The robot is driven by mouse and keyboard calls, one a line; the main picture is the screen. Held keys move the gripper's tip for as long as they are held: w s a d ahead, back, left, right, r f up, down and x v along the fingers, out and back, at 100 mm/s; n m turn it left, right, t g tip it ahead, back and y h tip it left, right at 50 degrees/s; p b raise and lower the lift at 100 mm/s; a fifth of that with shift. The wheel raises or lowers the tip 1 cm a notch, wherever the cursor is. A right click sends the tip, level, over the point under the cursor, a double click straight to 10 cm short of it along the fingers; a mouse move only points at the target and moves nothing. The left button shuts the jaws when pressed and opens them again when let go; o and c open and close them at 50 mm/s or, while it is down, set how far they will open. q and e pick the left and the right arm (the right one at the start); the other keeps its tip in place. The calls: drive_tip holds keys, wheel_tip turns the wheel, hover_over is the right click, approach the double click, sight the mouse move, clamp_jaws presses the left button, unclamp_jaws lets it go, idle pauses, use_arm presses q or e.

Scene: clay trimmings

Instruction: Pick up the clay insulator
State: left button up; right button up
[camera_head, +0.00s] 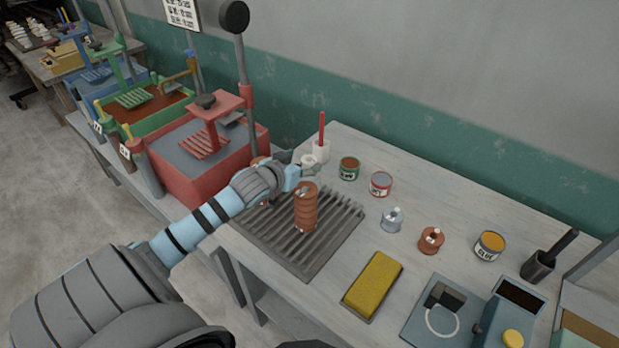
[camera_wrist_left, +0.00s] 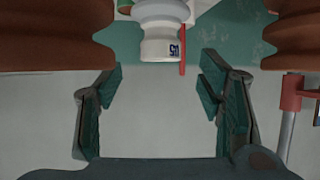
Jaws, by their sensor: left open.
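A reddish-brown ribbed clay insulator (camera_head: 305,212) stands upright on the dark slatted rack (camera_head: 340,240). In the left wrist view the two fingers (camera_wrist_left: 160,100) stand wide apart. Brown ribbed bodies show large at the top left (camera_wrist_left: 52,40) and top right (camera_wrist_left: 285,30) of that view; I cannot tell which is the one seen in front. A white ribbed piece with a dark mark (camera_wrist_left: 161,38) lies between them, beyond the fingertips. My right gripper is out of view.
A red-painted press (camera_head: 205,160) stands left of my forearm. A white holder with a red stick (camera_head: 321,150) and paint tins (camera_head: 381,184) are behind the rack. A yellow block (camera_head: 373,283) lies in front, right of the rack.

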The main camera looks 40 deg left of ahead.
sight(308, 161)
use_arm(q)
drive_tip(key=x, duration=0.4)
drive_tip(key=shift+f, duration=0.15)
clamp_jaws()
